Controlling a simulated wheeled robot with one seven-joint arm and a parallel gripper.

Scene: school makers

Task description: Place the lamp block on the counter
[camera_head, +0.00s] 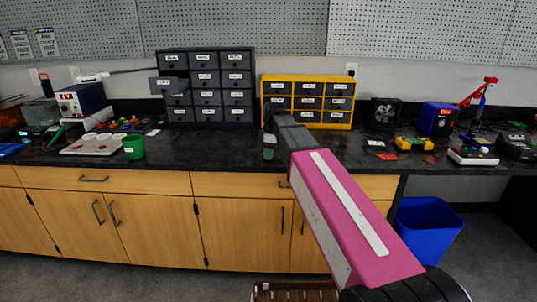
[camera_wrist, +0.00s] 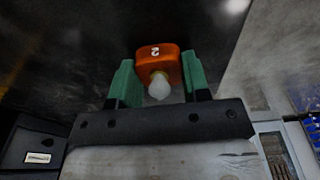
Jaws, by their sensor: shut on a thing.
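The lamp block (camera_wrist: 158,62) is a small orange block marked "2" with a pale bulb, seen in the wrist view between the two green fingers of my gripper (camera_wrist: 157,70). My gripper is shut on it. In the head view my gripper (camera_head: 269,149) is over the front part of the black counter (camera_head: 215,150), in front of the yellow drawer unit. The block cannot be made out there. I cannot tell whether it touches the counter.
A grey drawer cabinet (camera_head: 207,87) with one drawer pulled out and a yellow drawer unit (camera_head: 308,101) stand at the back. A green cup (camera_head: 134,147) is left, electronics are at both ends. Counter between cup and gripper is clear. A blue bin (camera_head: 428,225) is below right.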

